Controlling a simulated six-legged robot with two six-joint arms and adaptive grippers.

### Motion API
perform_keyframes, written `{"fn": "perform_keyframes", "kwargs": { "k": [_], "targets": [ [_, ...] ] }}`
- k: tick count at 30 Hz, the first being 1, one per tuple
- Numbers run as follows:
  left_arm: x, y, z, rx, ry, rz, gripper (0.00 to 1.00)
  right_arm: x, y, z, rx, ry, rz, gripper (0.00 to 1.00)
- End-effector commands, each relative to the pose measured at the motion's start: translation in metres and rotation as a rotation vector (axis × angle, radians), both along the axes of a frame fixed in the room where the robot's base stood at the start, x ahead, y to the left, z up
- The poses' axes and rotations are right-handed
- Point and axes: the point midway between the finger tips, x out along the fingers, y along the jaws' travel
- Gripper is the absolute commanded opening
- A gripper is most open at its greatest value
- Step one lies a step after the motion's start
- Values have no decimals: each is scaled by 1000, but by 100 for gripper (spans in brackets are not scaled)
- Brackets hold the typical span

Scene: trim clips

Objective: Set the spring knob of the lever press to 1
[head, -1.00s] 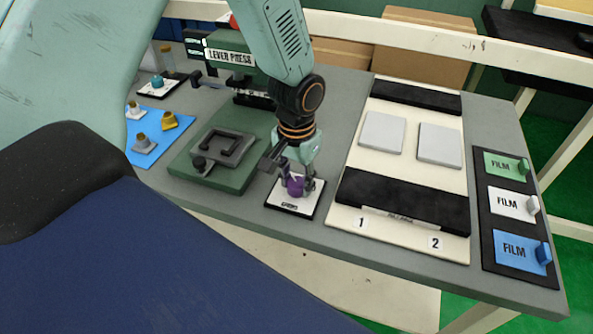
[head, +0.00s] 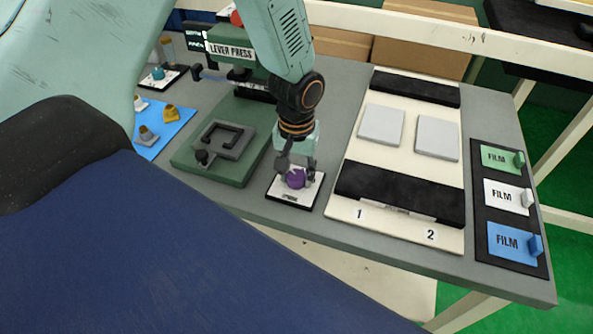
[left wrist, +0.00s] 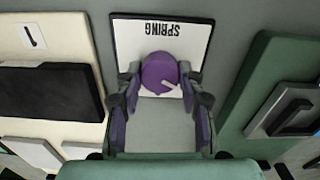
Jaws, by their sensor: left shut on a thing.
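The purple spring knob (head: 295,179) sits on a white plate (head: 284,197) with a black border, in front of the green lever press (head: 225,173). In the left wrist view, the purple knob (left wrist: 160,72) carries a pale pointer mark toward the lower right, and the plate (left wrist: 190,30) reads SPRING, upside down. No number scale is readable around the knob. My left gripper (head: 297,172) points down over the plate with its fingers shut on the knob's sides; its two fingers (left wrist: 160,95) also show in the wrist view. My right gripper is not in view.
Right of the knob lies a cream board (head: 343,208) with two grey pads and spots marked 1 and 2. Farther right is a black holder (head: 483,250) with several FILM cards. A blue mat (head: 172,135) with small knobbed parts lies left of the press.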

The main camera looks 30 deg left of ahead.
Motion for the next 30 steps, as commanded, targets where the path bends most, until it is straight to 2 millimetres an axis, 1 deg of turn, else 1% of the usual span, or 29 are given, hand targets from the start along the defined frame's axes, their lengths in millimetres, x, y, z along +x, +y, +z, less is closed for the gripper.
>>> {"fn": "perform_keyframes", "kwargs": {
  "k": [2,3,11,19,22,26,30],
  "targets": [
    [0,0,0,-1,0,3,7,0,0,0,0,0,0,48],
    [0,0,0,-1,0,3,39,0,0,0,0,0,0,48],
    [0,0,0,-1,0,1,61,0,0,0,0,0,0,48],
    [0,0,0,-1,-1,0,62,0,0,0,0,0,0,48],
    [1,0,4,0,-2,0,62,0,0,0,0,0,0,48],
    [1,0,21,-1,-4,0,62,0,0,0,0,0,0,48],
    [2,0,49,-1,-6,0,62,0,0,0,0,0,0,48]
  ]
}}
